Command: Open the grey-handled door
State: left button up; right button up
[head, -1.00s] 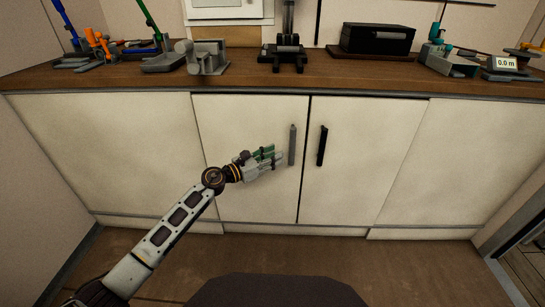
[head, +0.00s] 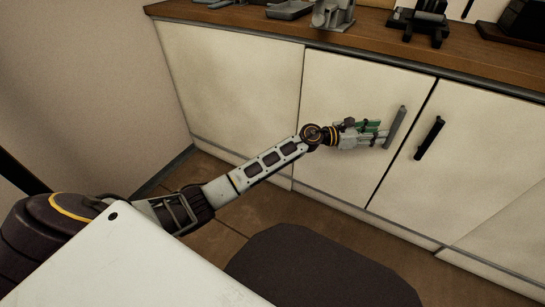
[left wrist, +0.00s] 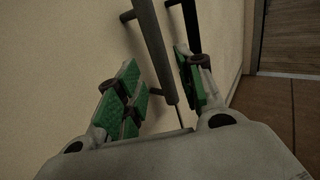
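The grey-handled door (head: 345,95) is a cream cupboard door and looks shut, flush with its neighbours. Its long grey handle (head: 397,122) stands upright near the door's right edge. My left gripper (head: 381,133), with green finger pads, is at the handle's lower half. In the left wrist view the grey handle (left wrist: 152,45) runs between the spread fingers of my left gripper (left wrist: 158,68). The fingers are open, with a gap visible on the left side; whether the right finger touches the handle I cannot tell. My right gripper is not in view.
A black handle (head: 429,138) sits on the neighbouring door just right, and also shows in the left wrist view (left wrist: 190,22). The wooden countertop (head: 265,28) above carries several tools.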

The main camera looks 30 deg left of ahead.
aim_at(391, 130)
pick_arm(q)
jog(key=shift+b+x, duration=0.75)
jog(key=shift+x, duration=2.15)
grip_shut()
